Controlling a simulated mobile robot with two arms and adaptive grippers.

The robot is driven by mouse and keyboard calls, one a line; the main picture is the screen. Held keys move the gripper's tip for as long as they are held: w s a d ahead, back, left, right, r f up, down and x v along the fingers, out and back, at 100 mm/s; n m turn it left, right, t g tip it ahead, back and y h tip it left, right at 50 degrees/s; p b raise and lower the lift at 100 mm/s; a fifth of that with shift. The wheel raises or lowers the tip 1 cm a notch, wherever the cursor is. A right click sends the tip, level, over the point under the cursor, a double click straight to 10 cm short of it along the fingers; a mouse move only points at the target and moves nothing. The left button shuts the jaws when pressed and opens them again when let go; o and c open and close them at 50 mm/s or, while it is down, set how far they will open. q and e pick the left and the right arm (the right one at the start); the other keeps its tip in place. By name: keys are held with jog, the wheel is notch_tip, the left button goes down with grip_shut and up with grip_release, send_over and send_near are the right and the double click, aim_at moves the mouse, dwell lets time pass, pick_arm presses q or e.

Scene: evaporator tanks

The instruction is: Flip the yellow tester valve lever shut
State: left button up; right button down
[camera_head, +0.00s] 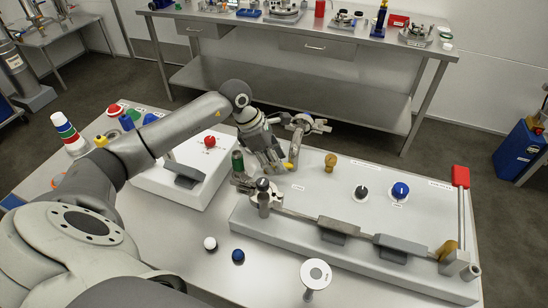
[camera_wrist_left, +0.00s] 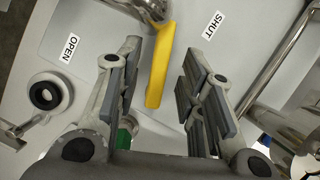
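The yellow tester valve lever (camera_wrist_left: 160,65) runs down the middle of the left wrist view, between an OPEN label (camera_wrist_left: 70,48) on the left and a SHUT label (camera_wrist_left: 212,25) on the right. Its top end meets a metal fitting. My left gripper (camera_wrist_left: 155,85) is open, with one finger on each side of the lever and a visible gap on both sides. In the head view my left gripper (camera_head: 278,163) is low over the far left end of the grey panel box, and only a small bit of the yellow lever (camera_head: 289,166) shows beside it. My right gripper is not in view.
The panel box (camera_head: 300,238) carries black (camera_head: 361,192) and blue (camera_head: 400,190) knobs, and a red-topped lever (camera_head: 460,178) at its right end. A green-topped part (camera_head: 238,162) stands close to my left gripper. A white box with a red button (camera_head: 210,141) is to the left.

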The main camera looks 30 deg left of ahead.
pick_arm(q)
jog(key=c, duration=0.6)
grip_shut()
jog(key=shift+f+b, duration=0.2)
jog(key=shift+b, duration=0.35)
jog(key=m+b, duration=0.2)
jog(key=b, duration=0.1)
jog(key=shift+s+g, duration=0.1)
jog(key=shift+g, duration=0.3)
jog(key=shift+s+d+m+g+b, duration=0.15)
jog(key=shift+m+g+b, duration=0.15)
jog(key=shift+m+b, duration=0.5)
jog(key=shift+r+m, duration=0.15)
jog(key=shift+m, duration=0.15)
jog(key=shift+h, duration=0.3)
